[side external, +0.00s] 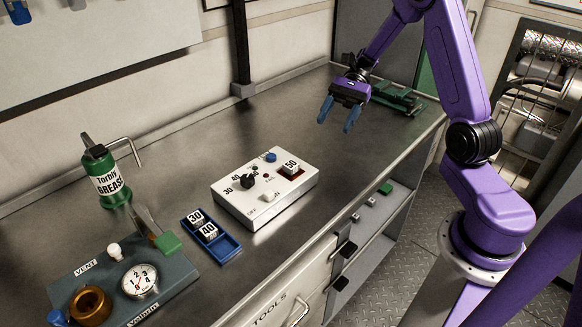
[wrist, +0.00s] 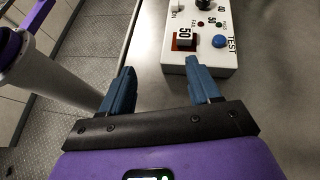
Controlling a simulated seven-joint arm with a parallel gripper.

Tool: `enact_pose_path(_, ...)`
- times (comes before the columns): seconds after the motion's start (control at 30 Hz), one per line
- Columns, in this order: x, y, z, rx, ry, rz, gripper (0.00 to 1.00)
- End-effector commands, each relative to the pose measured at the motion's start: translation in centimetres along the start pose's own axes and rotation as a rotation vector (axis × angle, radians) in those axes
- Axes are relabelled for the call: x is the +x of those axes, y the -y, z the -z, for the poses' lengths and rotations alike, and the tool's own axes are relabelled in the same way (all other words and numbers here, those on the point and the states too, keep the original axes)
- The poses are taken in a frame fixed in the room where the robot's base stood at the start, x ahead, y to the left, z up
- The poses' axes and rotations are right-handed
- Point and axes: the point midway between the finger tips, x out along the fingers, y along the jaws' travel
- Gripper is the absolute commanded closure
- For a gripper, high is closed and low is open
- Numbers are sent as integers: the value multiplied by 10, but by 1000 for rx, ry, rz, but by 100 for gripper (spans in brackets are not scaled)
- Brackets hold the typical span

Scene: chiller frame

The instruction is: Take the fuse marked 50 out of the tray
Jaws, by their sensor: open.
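The fuse marked 50 (side external: 291,167) sits in the red-edged socket of the white control box (side external: 251,206), not in the tray. It also shows in the wrist view (wrist: 185,40), above and left of the right fingertip. The blue tray (side external: 225,249) lies left of the box and holds a fuse marked 30 (side external: 196,217) and a fuse marked 40 (side external: 208,230). The tray's near end is empty. My gripper (side external: 339,114) is open and empty, above the bench and behind and right of the box. Its two blue fingers show apart in the wrist view (wrist: 160,67).
The box top carries a black knob (side external: 247,181), a blue button (side external: 271,157) and a white switch (side external: 268,196). A green grease can (side external: 103,178) and a gauge panel (side external: 68,288) stand left. A green metal fixture (side external: 398,99) is behind my gripper. The bench's middle is clear.

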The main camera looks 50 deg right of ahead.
Motion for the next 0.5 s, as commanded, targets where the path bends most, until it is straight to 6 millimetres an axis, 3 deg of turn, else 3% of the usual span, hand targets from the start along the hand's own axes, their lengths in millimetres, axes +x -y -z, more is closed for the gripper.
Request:
enact_pose_path(0.1, -22, 5, 17, 87, 60, 106, 38)
enact_pose_path(0.27, -36, 7, 27, 141, 101, 175, 38)
enact_pose_path(0.37, -32, 9, 28, 148, 108, 183, 38)
enact_pose_path(0.5, -10, 12, 25, 147, 109, 179, 38)
